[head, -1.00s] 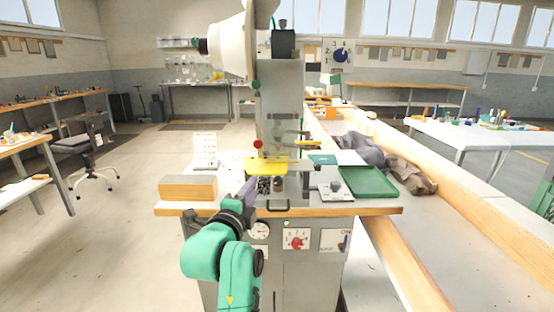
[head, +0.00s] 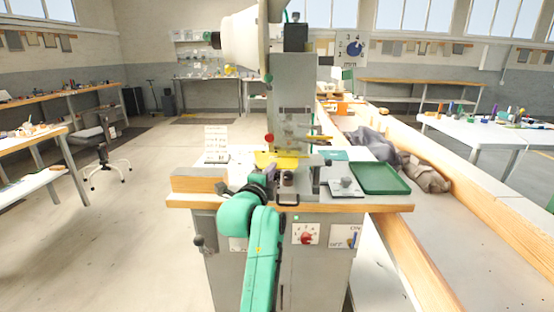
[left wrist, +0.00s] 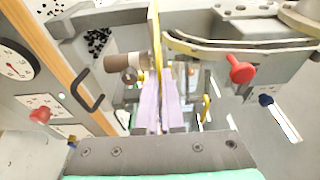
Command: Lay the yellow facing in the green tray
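The yellow facing (head: 286,162) is at the press, below the red knob, in the head view. In the left wrist view the facing (left wrist: 157,50) shows as a thin, upright, nearly edge-on plate. My left gripper (head: 268,171) reaches it from the front. Its pale purple fingers (left wrist: 158,100) lie close together on either side of the plate and look shut on it. The green tray (head: 380,179) lies flat and empty at the right end of the press table. My right gripper is not in view.
The press column (head: 292,100) rises behind the facing. A wooden block (head: 198,181) stands at the table's left end. A grey plate with a knob (head: 346,187) lies between the press and the tray. Dark cloth (head: 376,145) lies behind the tray.

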